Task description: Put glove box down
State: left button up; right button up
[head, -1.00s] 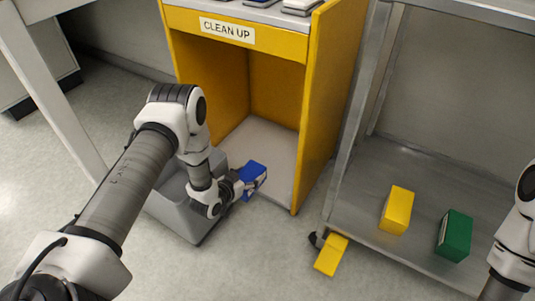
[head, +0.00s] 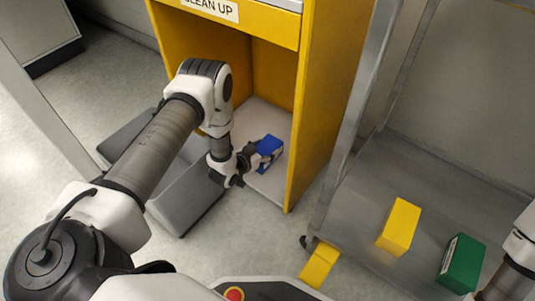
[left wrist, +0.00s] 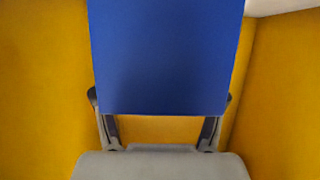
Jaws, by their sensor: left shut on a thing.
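The blue glove box (head: 269,148) is held at the opening of the yellow clean-up cabinet (head: 310,110), over its pale floor panel (head: 272,180). My left gripper (head: 255,156) is shut on the blue box. In the left wrist view the blue box (left wrist: 165,60) fills the upper middle, with the left gripper's fingers (left wrist: 160,125) on both sides and yellow cabinet walls behind. I cannot tell whether the box touches the panel. My right gripper is outside the picture; only part of my right arm shows at the right edge.
A grey bin (head: 185,195) stands on the floor left of the cabinet's opening. At the right, a metal shelf cart (head: 350,220) carries a yellow box (head: 399,226) and a green box (head: 461,263). A yellow piece (head: 319,264) is at the cart's near corner.

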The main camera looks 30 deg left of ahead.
pick_arm(q)
jog(key=shift+f+b, duration=1.45)
jog(key=shift+f, duration=1.6)
jog(key=o, duration=1.3)
jog(key=shift+r, duration=0.15)
jog(key=shift+s+r+p, duration=0.15)
jog(key=shift+r+p, duration=0.05)
jog(key=shift+p, duration=0.2)
jog(key=s+d+r+g+p, duration=0.2)
jog(key=s+g, duration=0.2)
jog(key=s, duration=0.7)
jog(key=s+d+r+n+g+y+p, duration=0.1)
jog(key=s+g, duration=0.4)
jog(key=s, duration=0.7)
jog(key=s+d+r+n+g+p, duration=0.1)
jog(key=s+d+r+g+p, duration=0.2)
jog(key=s, duration=0.8)
jog(key=shift+s+d+r+g+y, duration=0.25)
jog(key=shift+r+g, duration=0.1)
jog(key=shift+r, duration=0.25)
jog(key=shift+s+d+r+g+y, duration=0.15)
jog(key=shift+d+r+g, duration=0.15)
jog(key=shift+r, duration=0.3)
